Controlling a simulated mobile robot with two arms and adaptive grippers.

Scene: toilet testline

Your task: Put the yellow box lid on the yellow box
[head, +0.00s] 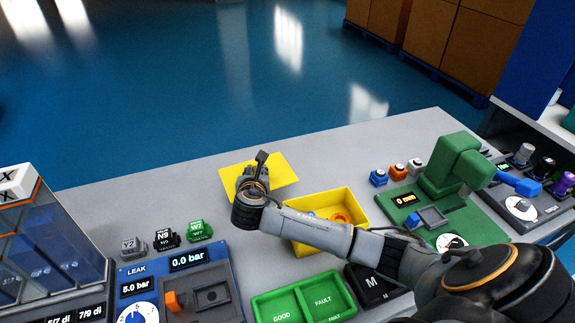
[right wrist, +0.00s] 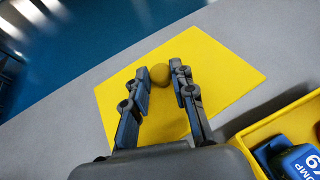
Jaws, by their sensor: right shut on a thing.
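The yellow box lid (head: 280,172) is a flat yellow plate behind the yellow box, and it also shows in the right wrist view (right wrist: 225,75). A round knob (right wrist: 160,74) stands on it. My right gripper (head: 262,165) is over the lid and shut on its knob, with the fingers (right wrist: 161,76) on both sides. I cannot tell whether the lid touches the table. The open yellow box (head: 357,206) stands in front and to the right, partly hidden by my right arm; its edge shows in the right wrist view (right wrist: 254,131). Blue and orange parts lie in it. My left gripper is not in view.
A green tray (head: 268,308) lies in front of the box. A blue leak tester (head: 205,285) and small valve blocks (head: 199,231) are on the left. A green test machine (head: 445,172) and small coloured parts (head: 397,172) are on the right. The table behind the lid is clear.

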